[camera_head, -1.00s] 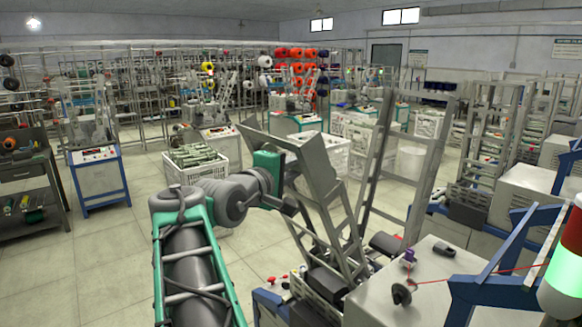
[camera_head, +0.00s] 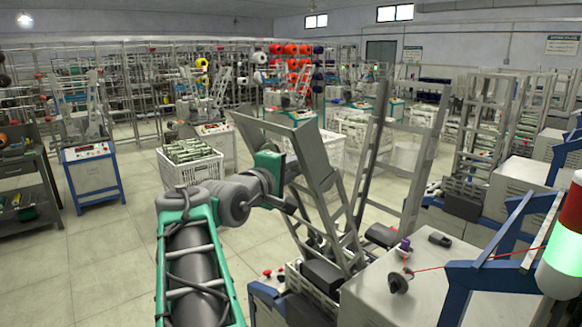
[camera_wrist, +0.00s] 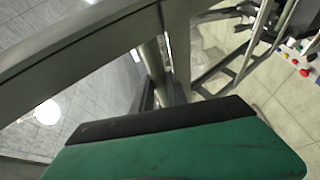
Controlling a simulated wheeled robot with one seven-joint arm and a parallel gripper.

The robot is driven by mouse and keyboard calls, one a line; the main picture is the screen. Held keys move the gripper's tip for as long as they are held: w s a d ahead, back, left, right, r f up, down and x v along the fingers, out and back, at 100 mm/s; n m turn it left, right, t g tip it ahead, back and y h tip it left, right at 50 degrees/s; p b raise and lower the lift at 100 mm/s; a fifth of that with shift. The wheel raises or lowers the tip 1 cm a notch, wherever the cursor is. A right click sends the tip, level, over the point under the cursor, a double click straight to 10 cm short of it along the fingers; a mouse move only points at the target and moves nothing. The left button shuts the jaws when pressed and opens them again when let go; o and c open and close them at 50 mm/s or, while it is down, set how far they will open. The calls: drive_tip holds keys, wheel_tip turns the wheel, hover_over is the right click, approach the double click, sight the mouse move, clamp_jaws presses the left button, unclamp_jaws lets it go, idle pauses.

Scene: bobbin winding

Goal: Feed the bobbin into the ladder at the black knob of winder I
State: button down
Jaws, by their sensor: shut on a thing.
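The ladder (camera_head: 284,133) is a tall grey metal chute, tilted on the near winder (camera_head: 375,305), in the centre of the head view. My gripper (camera_head: 292,206) is at the ladder's left side, its green housing (camera_head: 268,166) against the rail in the picture. Its fingertips are mostly hidden. In the wrist view, the green housing fills the bottom and a grey ladder rail (camera_wrist: 85,45) crosses the top. A slim grey-green piece (camera_wrist: 152,62), probably the held bobbin, shows just beyond the housing. A black knob-like piece (camera_head: 439,239) lies on the winder top; whether it is the named knob is unclear.
A dark disc (camera_head: 397,283) with red thread and a signal lamp (camera_head: 565,245) stand at right. Red knobs (camera_head: 267,272) are on the winder's front edge. A white crate of bobbins (camera_head: 190,170) stands behind my arm.

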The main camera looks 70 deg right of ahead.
drive_tip(key=shift+s+d+f+b, duration=0.1)
drive_tip(key=shift+d+f+b, duration=0.1)
drive_tip(key=shift+f, duration=0.25)
drive_tip(key=shift+s+d+f+b, duration=0.1)
drive_tip(key=shift+d+f+b, duration=0.1)
drive_tip(key=shift+f, duration=0.2)
drive_tip(key=c, duration=1.2)
unclamp_jaws()
drive_tip(key=shift+c, duration=0.2)
drive_tip(key=shift+o, duration=1.6)
